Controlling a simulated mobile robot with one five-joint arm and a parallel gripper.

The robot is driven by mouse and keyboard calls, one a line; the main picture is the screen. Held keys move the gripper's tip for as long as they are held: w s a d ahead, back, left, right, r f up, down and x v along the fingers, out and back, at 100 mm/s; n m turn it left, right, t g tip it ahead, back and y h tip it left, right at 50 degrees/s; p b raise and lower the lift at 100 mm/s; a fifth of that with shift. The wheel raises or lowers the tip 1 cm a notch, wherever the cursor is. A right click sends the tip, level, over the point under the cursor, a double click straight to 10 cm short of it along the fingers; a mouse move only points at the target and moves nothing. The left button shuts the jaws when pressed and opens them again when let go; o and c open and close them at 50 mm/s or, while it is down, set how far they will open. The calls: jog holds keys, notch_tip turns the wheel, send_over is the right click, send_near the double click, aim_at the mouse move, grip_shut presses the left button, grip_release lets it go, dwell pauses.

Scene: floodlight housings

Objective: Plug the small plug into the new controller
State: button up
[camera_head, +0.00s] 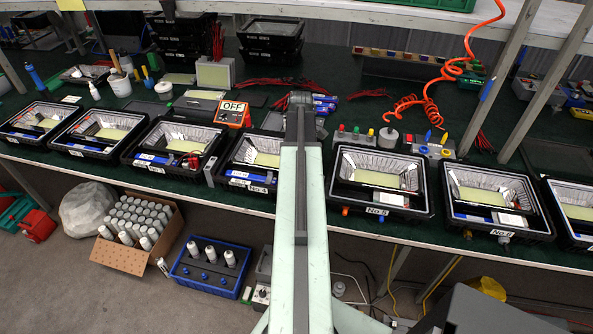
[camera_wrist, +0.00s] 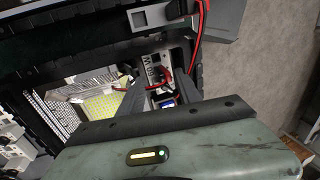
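In the wrist view my gripper (camera_wrist: 160,76) points into a black floodlight housing (camera_wrist: 100,43). Its two dark fingers stand apart, with a visible gap between them. In the gap I see a white controller box (camera_wrist: 152,62) with dark markings, and red wires (camera_wrist: 165,75) beside it. A small blue part (camera_wrist: 167,103) lies lower between the fingers. I cannot pick out the small plug for certain among the wires, nor tell whether a finger touches anything. In the head view my arm hides the gripper.
A row of housings lines the bench, with No.4 (camera_head: 250,162) left of my arm and No.5 (camera_head: 382,182) right of it. A coiled orange hose (camera_head: 430,98) hangs at the right. Slanted shelf posts stand there too.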

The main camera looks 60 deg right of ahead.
jog(key=p+v, duration=0.7)
jog(key=v, duration=0.1)
jog(key=shift+p, duration=0.35)
jog(key=shift+f, duration=0.1)
jog(key=w+a+n+g+h, duration=0.1)
jog(key=w+a+n, duration=0.2)
jog(key=w+a, duration=0.85)
jog(key=w+a+n, duration=0.3)
jog(key=w+a, duration=0.5)
jog(key=a, duration=0.6)
jog(key=w+a+m+t+h, duration=0.1)
jog(key=a+m, duration=0.8)
jog(key=a, duration=1.7)
jog(key=shift+w+f+m+t, duration=0.3)
jog(key=shift+w+m+t, duration=0.1)
